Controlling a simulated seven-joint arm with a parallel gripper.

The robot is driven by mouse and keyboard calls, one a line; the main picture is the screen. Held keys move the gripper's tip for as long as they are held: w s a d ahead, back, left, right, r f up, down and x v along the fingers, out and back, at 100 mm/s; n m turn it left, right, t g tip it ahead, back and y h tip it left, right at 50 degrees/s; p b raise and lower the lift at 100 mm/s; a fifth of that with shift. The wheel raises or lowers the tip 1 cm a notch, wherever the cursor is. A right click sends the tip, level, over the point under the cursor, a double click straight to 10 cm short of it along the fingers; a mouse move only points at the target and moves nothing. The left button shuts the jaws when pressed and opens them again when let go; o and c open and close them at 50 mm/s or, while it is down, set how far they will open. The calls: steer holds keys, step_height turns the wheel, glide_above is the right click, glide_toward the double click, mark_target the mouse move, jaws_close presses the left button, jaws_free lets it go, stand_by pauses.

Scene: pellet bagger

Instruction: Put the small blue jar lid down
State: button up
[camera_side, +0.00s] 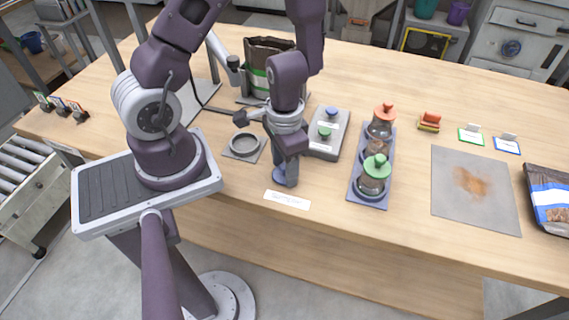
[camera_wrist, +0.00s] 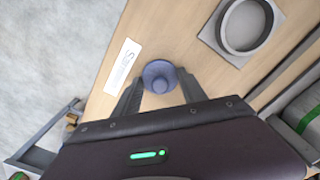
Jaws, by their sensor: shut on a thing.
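The small blue jar lid (camera_side: 281,175) is round with a raised knob in its middle. My gripper (camera_side: 290,176) points down and is shut on the lid near the front edge of the wooden table. In the wrist view the lid (camera_wrist: 160,71) sits between the two fingertips (camera_wrist: 160,84), flat and knob towards me. It is at or just above the tabletop; I cannot tell whether it touches. The fingers hide part of it in the side view.
A white label strip (camera_side: 287,200) lies just in front. A grey ring holder (camera_side: 258,155) is to the left. A grey box with blue and green knobs (camera_side: 326,148) stands behind right. A tray (camera_side: 367,200) with orange-lidded and green-lidded jars is further right.

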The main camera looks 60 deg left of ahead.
steer(key=o, duration=1.3)
steer(key=shift+r, duration=0.1)
steer(key=s+r+t, duration=0.2)
steer(key=r, duration=0.7)
steer(key=s+d+r+t, duration=0.1)
steer(key=s+r, duration=0.1)
steer(key=r, duration=0.7)
steer(key=s+d+r+t, duration=0.1)
steer(key=s+r+t, duration=0.1)
steer(key=r, duration=0.7)
steer(key=shift+s+t, duration=0.3)
steer(key=shift+s, duration=0.15)
